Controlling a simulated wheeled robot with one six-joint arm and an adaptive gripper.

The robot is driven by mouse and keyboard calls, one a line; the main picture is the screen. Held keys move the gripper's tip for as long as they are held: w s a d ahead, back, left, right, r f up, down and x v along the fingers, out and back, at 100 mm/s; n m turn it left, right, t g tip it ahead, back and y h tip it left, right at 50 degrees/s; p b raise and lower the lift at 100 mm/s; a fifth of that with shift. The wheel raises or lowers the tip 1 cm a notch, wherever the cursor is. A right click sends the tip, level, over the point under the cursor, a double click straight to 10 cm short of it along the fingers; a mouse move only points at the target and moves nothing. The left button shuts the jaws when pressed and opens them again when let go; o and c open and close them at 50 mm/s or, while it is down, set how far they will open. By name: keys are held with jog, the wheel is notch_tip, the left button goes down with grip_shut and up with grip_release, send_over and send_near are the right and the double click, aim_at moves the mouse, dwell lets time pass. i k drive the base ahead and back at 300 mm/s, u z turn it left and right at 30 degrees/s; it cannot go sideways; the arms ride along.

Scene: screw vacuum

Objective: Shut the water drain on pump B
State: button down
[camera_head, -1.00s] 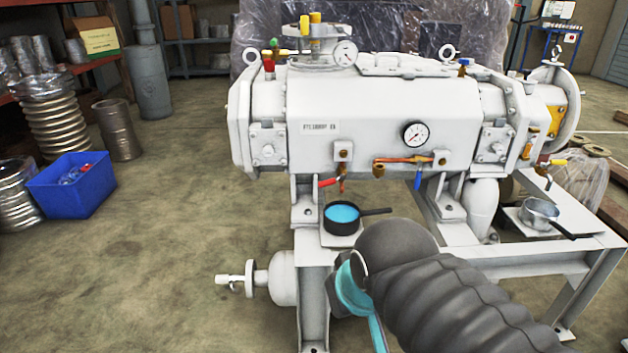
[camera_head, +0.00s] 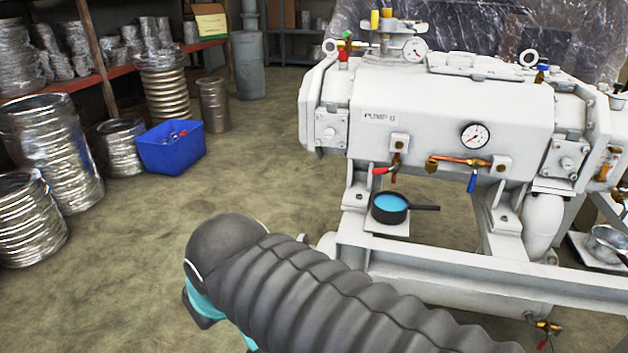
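The white pump (camera_head: 440,115) stands at the right in the head view. Its label (camera_head: 379,116) seems to read PUMP with a last letter I cannot make out surely. A valve with a red handle (camera_head: 384,171) hangs under its left part, above a black pan (camera_head: 388,215) holding blue water (camera_head: 390,202). A valve with a blue handle (camera_head: 472,181) hangs further right on a copper pipe (camera_head: 455,160). Which one is the water drain is not marked.
A white frame (camera_head: 460,268) carries the pump. A metal pan (camera_head: 607,243) stands at the right edge. Another small valve (camera_head: 547,328) is low at the bottom right. A blue bin (camera_head: 170,152) and wrapped metal hoses (camera_head: 55,150) stand left. The floor between is clear.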

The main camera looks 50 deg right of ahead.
aim_at(381, 171)
jog(key=u, duration=0.9)
jog(key=i, duration=0.2)
jog(key=z, duration=3)
